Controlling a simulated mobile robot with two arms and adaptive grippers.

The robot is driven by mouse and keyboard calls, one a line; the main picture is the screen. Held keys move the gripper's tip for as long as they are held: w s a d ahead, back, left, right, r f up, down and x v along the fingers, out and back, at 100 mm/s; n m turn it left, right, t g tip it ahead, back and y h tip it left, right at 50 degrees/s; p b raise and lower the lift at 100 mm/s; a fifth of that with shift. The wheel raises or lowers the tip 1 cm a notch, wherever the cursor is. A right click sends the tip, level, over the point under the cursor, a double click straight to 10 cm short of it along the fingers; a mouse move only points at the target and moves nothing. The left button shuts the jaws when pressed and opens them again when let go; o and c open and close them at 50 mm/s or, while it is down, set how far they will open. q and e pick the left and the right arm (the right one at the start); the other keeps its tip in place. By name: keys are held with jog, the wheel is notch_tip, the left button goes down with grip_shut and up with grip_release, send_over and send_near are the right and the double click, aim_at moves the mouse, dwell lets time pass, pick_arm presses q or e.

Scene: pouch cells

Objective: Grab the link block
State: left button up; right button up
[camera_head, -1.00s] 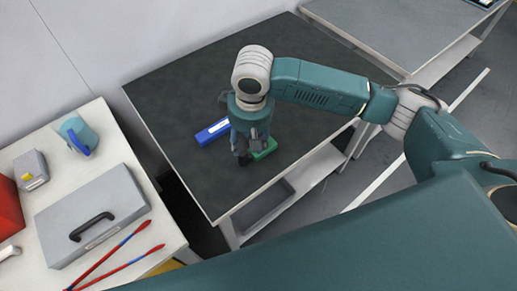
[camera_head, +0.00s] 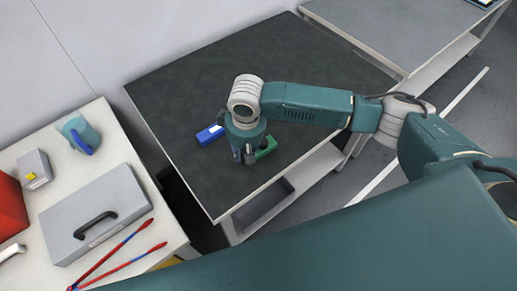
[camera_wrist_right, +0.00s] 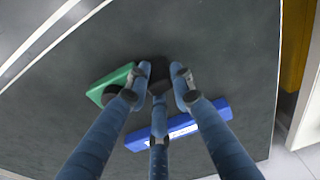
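My right gripper (camera_head: 247,157) points down at the dark table, next to a green block (camera_head: 266,147) and a blue block (camera_head: 211,133) with a white label. In the right wrist view the fingers of the right gripper (camera_wrist_right: 160,76) converge around a small dark shape (camera_wrist_right: 160,67), which may be the link block; the fingers partly hide it. I cannot tell whether they grip it. The green block (camera_wrist_right: 108,86) lies just left of the fingertips and the blue block (camera_wrist_right: 215,109) lies behind the fingers. My left gripper is not in view.
The dark table (camera_head: 240,65) is otherwise largely clear. A grey table (camera_head: 400,30) stands at the upper right.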

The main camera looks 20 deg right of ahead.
grip_shut()
